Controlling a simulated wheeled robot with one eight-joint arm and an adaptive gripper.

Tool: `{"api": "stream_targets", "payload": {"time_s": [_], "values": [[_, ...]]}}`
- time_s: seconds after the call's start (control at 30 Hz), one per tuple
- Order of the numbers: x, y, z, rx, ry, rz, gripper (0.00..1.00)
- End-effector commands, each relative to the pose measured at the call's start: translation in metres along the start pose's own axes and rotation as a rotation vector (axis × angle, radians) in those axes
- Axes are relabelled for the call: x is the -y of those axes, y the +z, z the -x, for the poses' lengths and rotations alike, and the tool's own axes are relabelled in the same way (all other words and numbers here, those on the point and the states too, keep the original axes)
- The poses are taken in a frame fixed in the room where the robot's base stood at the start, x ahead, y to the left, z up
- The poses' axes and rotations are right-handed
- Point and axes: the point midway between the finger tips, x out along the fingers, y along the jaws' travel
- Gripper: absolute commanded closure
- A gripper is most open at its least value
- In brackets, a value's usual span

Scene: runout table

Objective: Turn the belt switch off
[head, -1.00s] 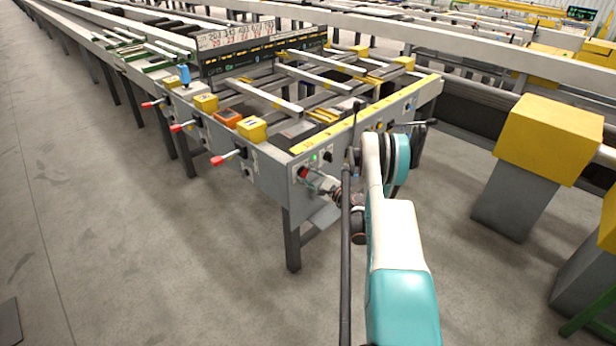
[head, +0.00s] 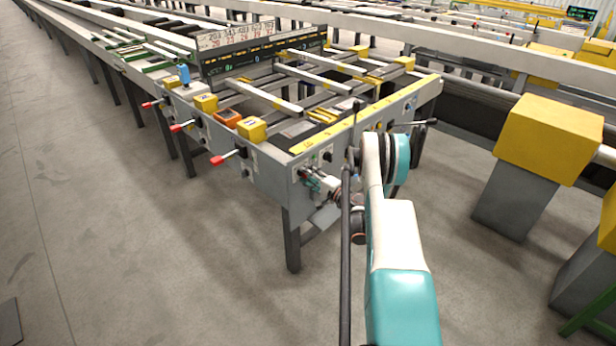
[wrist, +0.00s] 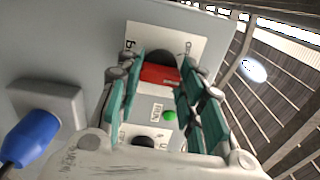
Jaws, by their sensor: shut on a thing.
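The belt switch (wrist: 160,76) has a red handle on a pale label plate on the grey end panel (wrist: 75,45). In the wrist view the handle lies crosswise between the green-padded fingers of my gripper (wrist: 161,84), which is shut on it. A green lamp (wrist: 169,116) shows beside the switch, between the fingers. In the head view my gripper (head: 308,180) is against the end panel of the runout table (head: 270,185) and hides the red handle.
A blue plug (wrist: 30,137) sits in a grey socket beside the gripper. Several red-tipped levers (head: 222,159) stick out along the table's side. Yellow blocks (head: 252,128) and an orange tray (head: 228,118) lie on its edge. A yellow-topped post (head: 548,138) stands at right.

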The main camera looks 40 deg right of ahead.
Motion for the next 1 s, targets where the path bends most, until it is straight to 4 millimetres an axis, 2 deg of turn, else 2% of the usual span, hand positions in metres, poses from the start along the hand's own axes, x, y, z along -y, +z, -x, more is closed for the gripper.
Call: {"api": "stream_targets", "payload": {"time_s": [0.6,1.0], "values": [[-0.0016,0.0012,0.0006,0.003,0.001,0.565,0.89],[-0.0020,0.0014,0.0007,0.004,0.002,0.782,0.89]]}}
